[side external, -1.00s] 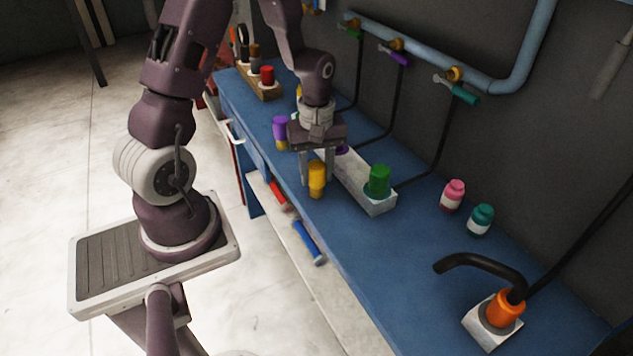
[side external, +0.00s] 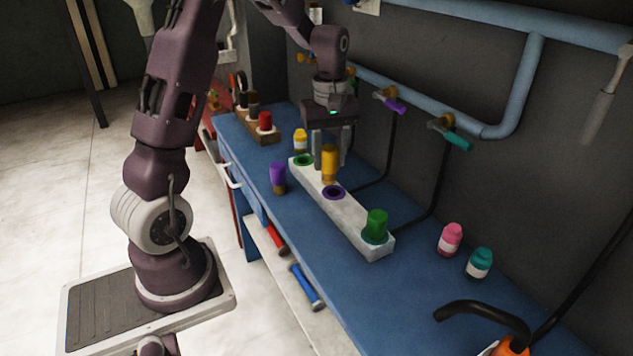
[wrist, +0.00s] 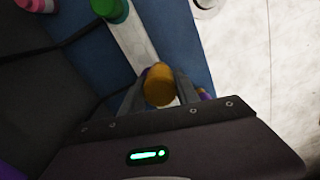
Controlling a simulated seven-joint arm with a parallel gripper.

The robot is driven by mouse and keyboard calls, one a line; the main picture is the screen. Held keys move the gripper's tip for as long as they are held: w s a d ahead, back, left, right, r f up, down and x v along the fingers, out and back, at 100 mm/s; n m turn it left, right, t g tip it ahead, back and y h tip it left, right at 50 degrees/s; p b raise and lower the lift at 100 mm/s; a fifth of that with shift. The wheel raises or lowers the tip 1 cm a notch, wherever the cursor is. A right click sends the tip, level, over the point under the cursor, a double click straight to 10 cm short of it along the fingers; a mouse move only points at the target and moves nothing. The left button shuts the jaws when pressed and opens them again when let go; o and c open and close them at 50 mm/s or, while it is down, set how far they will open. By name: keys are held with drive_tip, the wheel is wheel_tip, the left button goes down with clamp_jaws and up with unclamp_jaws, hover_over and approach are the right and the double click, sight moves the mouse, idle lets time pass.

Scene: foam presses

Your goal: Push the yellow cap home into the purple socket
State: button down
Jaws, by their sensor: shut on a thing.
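The yellow cap (side external: 329,163) is upright between the fingers of my gripper (side external: 331,166), which is shut on it. In the side view its lower end appears just above and behind the purple socket (side external: 333,193), the purple-rimmed dark hole in the middle of the white block (side external: 350,216). A gap seems to remain between cap and socket, but exact alignment is unclear.
A green cap (side external: 376,224) stands at the block's near end, and an empty green-rimmed socket (side external: 303,160) is at its far end. A purple cap (side external: 278,177) stands left of the block. A yellow-topped bottle (side external: 300,139) stands behind; pink (side external: 450,238) and teal (side external: 480,262) bottles stand right.

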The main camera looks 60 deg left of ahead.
sight(334, 180)
drive_tip(key=w+a, duration=0.3)
drive_tip(key=shift+w+a+r, duration=0.15)
drive_tip(key=shift+w, duration=0.15)
drive_tip(key=shift+f, duration=2.95)
drive_tip(key=shift+f, duration=2.05)
drive_tip(key=c, duration=0.8)
unclamp_jaws()
wheel_tip(334, 180, up, 7)
drive_tip(key=shift+r, duration=0.1)
